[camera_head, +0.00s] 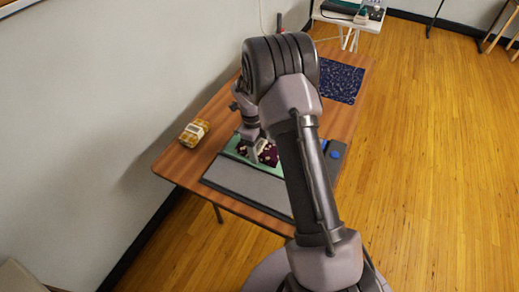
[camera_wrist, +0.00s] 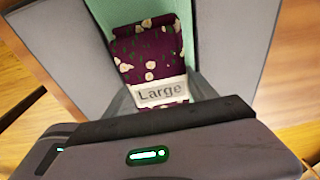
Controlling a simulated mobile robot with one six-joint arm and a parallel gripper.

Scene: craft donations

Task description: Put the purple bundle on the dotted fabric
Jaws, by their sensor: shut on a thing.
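The purple bundle (camera_wrist: 147,52) has pale flowers and a white label reading "Large". In the wrist view it lies between my fingers, above a green strip (camera_wrist: 107,12). It also shows in the head view (camera_head: 269,154), partly hidden by my gripper (camera_head: 254,157). My gripper is shut on the bundle. I cannot tell whether the bundle is clear of the green surface. The dotted fabric (camera_head: 341,82), dark blue with small pale marks, lies flat at the far right of the wooden table; my arm hides its left part.
A yellow bundle with a pale label (camera_head: 194,132) stands at the table's left edge. A grey mat (camera_head: 245,180) lies around the green strip. A small blue thing (camera_head: 335,154) is at the right. A white side table (camera_head: 349,22) stands behind. My arm hides the table's middle.

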